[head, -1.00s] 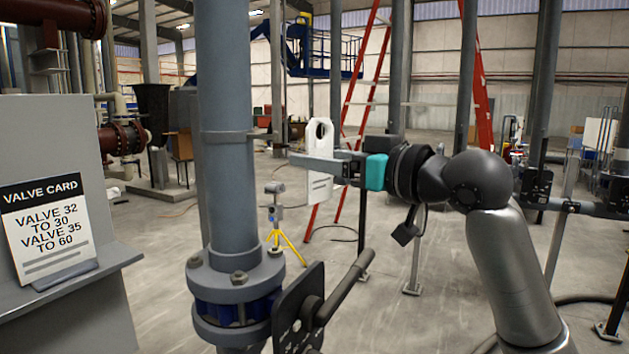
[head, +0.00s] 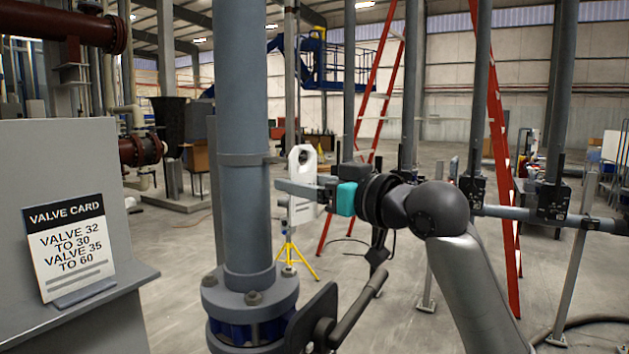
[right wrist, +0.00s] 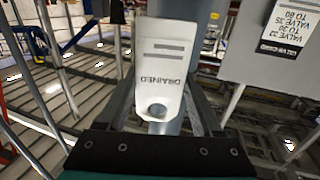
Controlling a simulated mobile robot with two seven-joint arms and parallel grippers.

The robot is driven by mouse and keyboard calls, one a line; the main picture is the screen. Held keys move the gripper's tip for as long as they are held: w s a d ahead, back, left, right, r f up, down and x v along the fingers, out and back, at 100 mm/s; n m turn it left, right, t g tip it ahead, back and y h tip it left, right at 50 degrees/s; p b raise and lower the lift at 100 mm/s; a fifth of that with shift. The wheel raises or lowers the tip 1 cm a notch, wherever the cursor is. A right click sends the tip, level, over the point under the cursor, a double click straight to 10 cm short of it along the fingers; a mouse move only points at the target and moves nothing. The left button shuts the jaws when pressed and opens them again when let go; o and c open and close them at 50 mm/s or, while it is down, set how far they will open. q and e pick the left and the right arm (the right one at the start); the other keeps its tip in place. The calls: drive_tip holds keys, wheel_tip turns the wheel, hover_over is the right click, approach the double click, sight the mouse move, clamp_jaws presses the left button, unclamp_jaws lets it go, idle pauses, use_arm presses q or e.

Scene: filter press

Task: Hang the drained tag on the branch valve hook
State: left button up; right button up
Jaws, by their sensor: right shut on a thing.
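The drained tag (head: 300,212) is a white plate with a hole at its top in the head view. My right gripper (head: 310,190) is shut on it and holds it upright, just right of the grey-blue vertical pipe (head: 243,110). In the right wrist view the tag (right wrist: 163,60) shows the word DRAINED upside down, with its hole towards the gripper. A collar on the pipe has a short stub (head: 271,159) pointing right towards the tag, about level with its hole. The stub looks like the hook. A small gap shows between them. My left gripper is not in view.
A dark valve handle (head: 357,312) sticks up at the lower middle, below my right gripper. A grey cabinet (head: 55,170) with a valve card (head: 70,248) stands at left. A flange (head: 250,297) rings the pipe's lower part. A red ladder and yellow tripod stand behind.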

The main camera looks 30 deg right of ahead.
drive_tip(key=w+a, duration=0.1)
drive_tip(key=w+a+f+p, duration=0.1)
drive_tip(key=w, duration=0.1)
drive_tip(key=shift+w+a+f, duration=0.1)
drive_tip(key=shift+w, duration=0.2)
idle(0.3)
idle(0.3)
drive_tip(key=o, duration=1.4)
drive_tip(key=shift+c, duration=0.2)
drive_tip(key=shift+s, duration=0.1)
drive_tip(key=b+v, duration=0.4)
drive_tip(key=v, duration=1.1)
